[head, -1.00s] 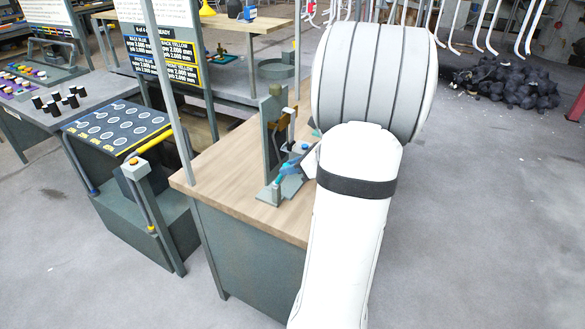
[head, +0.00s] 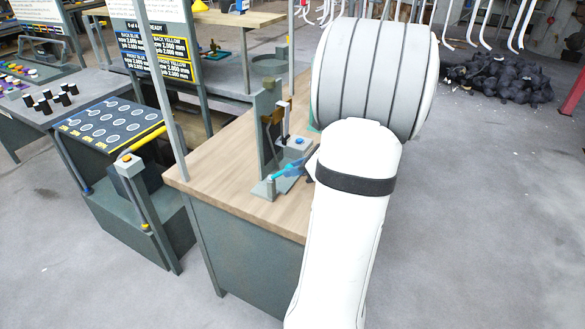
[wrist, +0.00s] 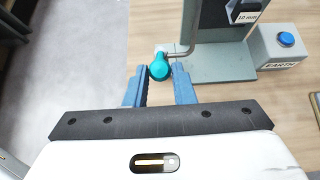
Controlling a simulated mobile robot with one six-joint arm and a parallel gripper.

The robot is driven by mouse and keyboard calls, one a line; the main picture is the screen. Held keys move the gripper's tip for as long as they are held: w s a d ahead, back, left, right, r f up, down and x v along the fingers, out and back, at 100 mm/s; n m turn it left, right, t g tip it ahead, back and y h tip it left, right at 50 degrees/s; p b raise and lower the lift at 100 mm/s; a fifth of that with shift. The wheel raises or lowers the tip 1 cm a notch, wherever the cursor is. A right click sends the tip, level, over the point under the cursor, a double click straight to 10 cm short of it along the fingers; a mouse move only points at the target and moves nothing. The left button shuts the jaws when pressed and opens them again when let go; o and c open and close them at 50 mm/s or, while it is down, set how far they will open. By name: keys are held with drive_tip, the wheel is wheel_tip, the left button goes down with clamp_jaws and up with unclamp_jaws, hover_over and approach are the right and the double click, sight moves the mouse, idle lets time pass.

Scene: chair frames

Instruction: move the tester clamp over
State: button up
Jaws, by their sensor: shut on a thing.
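The tester (head: 266,130) is a grey upright stand on a flat base plate, on the wooden table top. In the wrist view, its base (wrist: 215,66) is at the upper right. The tester clamp shows as a teal, rounded handle (wrist: 159,70) joined to a bent metal rod. My gripper (wrist: 160,66) has its blue fingers on either side of this handle and is shut on it. In the head view, my gripper (head: 304,168) is mostly hidden behind my white arm, low beside the tester's base.
A blue button on a grey box marked EARTH (wrist: 287,48) stands right of the tester. The wooden table (head: 222,165) is bare at its front left. A rack with round slots (head: 110,119) and a yellow-topped post (head: 128,160) stand to the left.

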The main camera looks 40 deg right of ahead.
drive_tip(key=shift+s+d+f+b, duration=0.15)
drive_tip(key=shift+s+f+b, duration=0.2)
drive_tip(key=shift+s+f, duration=0.35)
drive_tip(key=shift+w+f, duration=0.1)
drive_tip(key=shift+f, duration=0.1)
drive_tip(key=shift+s+d+f+b, duration=0.1)
drive_tip(key=shift+s+f+b, duration=0.15)
drive_tip(key=shift+f+b, duration=0.25)
drive_tip(key=shift+s+d+f+b, duration=0.1)
drive_tip(key=shift+s+f+b, duration=0.1)
drive_tip(key=shift+f+b, duration=0.3)
drive_tip(key=shift+f, duration=0.1)
drive_tip(key=shift+s+f+b, duration=0.15)
drive_tip(key=shift+f+b, duration=0.3)
drive_tip(key=shift+f, duration=0.35)
drive_tip(key=o, duration=0.8)
drive_tip(key=shift+r, duration=0.1)
drive_tip(key=shift+o, duration=0.2)
drive_tip(key=shift+d, duration=0.1)
drive_tip(key=v, duration=0.7)
drive_tip(key=shift+s+r+p, duration=0.25)
drive_tip(key=shift+s+p, duration=0.05)
